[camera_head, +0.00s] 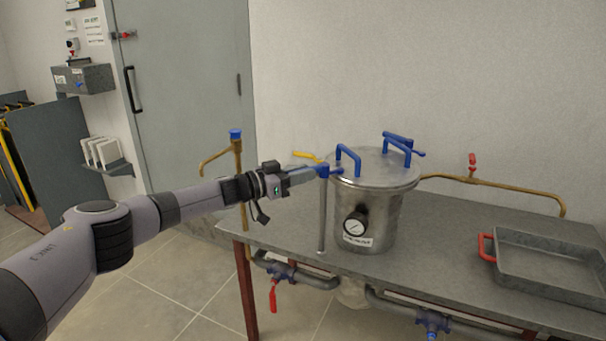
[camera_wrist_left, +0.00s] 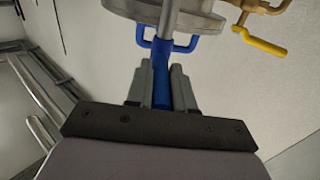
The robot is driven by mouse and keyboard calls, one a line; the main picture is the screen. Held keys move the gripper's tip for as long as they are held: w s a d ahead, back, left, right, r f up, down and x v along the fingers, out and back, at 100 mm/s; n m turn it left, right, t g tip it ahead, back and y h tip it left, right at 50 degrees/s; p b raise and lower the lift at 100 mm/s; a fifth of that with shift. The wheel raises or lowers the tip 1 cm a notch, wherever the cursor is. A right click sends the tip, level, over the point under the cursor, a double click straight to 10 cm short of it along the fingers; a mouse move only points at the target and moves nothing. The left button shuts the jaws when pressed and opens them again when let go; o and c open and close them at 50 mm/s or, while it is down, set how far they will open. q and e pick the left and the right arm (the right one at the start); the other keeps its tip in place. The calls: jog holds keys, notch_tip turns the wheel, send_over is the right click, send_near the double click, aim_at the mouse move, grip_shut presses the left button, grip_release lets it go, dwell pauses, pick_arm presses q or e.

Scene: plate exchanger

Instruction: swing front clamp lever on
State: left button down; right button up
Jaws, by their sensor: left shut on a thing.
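A steel vessel (camera_head: 372,215) with a round lid (camera_head: 372,168) stands on the grey table. A clamp lever with a blue handle and a thin steel rod (camera_head: 322,215) is at the vessel's left side; the rod hangs nearly upright in the head view. My left gripper (camera_head: 318,171) is shut on the blue handle, beside the lid's left edge. In the left wrist view the blue handle (camera_wrist_left: 161,82) lies between the two fingers, with the steel rod (camera_wrist_left: 168,18) beyond it. I cannot tell whether the lever touches the lid rim. My right gripper is out of view.
Blue handles (camera_head: 348,158) stand up from the lid, and a pressure gauge (camera_head: 355,223) sits on the vessel's front. A yellow-handled valve (camera_head: 307,156) is behind my gripper. A grey tray (camera_head: 548,262) with red handles lies at right. The table (camera_head: 455,235) between is clear.

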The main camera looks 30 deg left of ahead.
pick_arm(q)
jog(key=c, duration=1)
grip_release()
jog(key=shift+a, duration=0.15)
jog(key=v, duration=0.7)
jog(key=shift+f, duration=0.15)
